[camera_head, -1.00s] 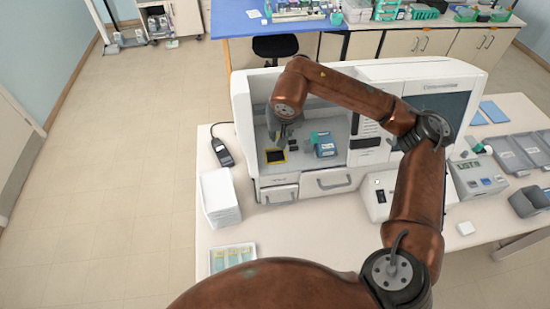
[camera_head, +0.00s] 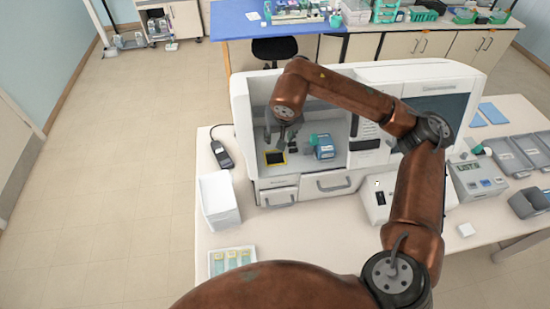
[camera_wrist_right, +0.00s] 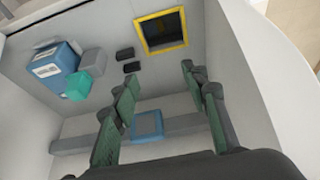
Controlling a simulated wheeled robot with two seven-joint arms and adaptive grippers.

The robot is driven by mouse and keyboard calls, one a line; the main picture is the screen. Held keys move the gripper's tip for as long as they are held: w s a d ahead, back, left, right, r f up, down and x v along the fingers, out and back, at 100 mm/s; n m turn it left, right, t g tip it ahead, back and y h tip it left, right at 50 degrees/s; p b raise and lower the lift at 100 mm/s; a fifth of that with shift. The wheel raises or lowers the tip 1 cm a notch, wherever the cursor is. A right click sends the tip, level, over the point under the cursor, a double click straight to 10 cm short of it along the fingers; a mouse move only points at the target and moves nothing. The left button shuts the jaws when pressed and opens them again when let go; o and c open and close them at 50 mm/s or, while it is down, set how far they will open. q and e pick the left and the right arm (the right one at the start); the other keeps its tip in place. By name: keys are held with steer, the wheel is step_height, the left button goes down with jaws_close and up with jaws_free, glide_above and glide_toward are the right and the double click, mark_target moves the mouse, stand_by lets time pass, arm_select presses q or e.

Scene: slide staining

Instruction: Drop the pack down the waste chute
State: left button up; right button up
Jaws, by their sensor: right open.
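The waste chute is a dark square opening with a yellow frame (camera_head: 275,158), inside the white machine. The wrist view also shows it, at the top (camera_wrist_right: 185,28). A blue box with a white label (camera_head: 324,147) and a teal part stands right of it; it is at the left in the wrist view (camera_wrist_right: 56,64). I cannot tell whether this box is the pack. My right gripper (camera_wrist_right: 158,88) is open above the machine's inner floor, with nothing visibly held. A small blue-edged square (camera_wrist_right: 147,125) shows between its fingers, apparently on a grey strip beyond. My left gripper is out of view.
The machine's white walls (camera_head: 242,110) surround the gripper. Two small black blocks (camera_wrist_right: 128,60) lie near the chute. On the bench are a white bin (camera_head: 218,200), a slide tray (camera_head: 232,262) and a black handheld device (camera_head: 221,153). My arm covers part of the machine.

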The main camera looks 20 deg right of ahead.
steer(key=v, duration=1.1)
steer(key=shift+s, duration=0.2)
